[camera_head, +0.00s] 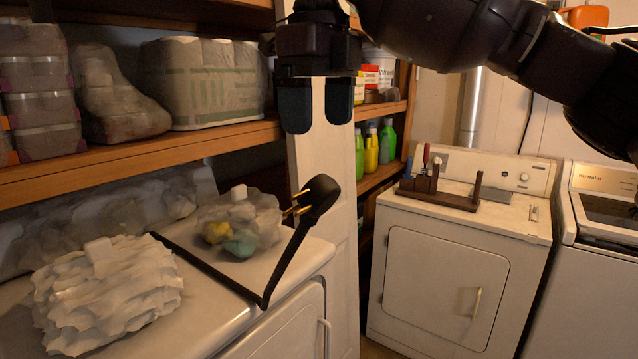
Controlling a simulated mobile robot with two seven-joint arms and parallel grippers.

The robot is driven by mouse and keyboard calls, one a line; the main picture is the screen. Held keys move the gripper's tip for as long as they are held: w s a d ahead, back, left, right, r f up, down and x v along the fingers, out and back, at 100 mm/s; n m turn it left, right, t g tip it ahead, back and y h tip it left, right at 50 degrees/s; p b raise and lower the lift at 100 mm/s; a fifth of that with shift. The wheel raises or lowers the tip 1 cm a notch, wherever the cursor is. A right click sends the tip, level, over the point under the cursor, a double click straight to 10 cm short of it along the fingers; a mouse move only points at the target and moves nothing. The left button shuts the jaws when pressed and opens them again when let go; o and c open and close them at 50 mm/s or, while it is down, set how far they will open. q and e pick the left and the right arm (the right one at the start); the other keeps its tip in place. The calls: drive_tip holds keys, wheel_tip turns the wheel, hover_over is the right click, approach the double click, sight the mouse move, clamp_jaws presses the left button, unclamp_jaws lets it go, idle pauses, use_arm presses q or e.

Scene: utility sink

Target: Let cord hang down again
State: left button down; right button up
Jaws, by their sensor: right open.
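A black cord (213,273) runs across the top of the white appliance at the lower left. At the appliance's front edge it bends sharply and rises to a black plug (318,193). The plug's brass prongs point left, and it shows in front of a pale upright panel. My right gripper (317,122) points down above the plug. Its two dark fingers are apart with nothing between them, and a gap shows between the fingertips and the plug. My left gripper is not in view.
The white appliance (312,258) also bears a crumpled white bundle (105,295) and a clear bag (240,215) with coloured items. Loaded wooden shelves (225,138) stand at the left and behind. A dryer (445,280) with a wooden rack (440,198) stands at the right.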

sight(319, 173)
drive_tip(key=f, duration=0.4)
drive_tip(key=shift+s, duration=0.35)
wheel_tip(319, 173, down, 5)
drive_tip(key=shift+r, duration=0.1)
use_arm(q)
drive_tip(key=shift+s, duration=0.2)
use_arm(e)
drive_tip(key=shift+w+f, duration=0.1)
drive_tip(key=shift+f, duration=0.65)
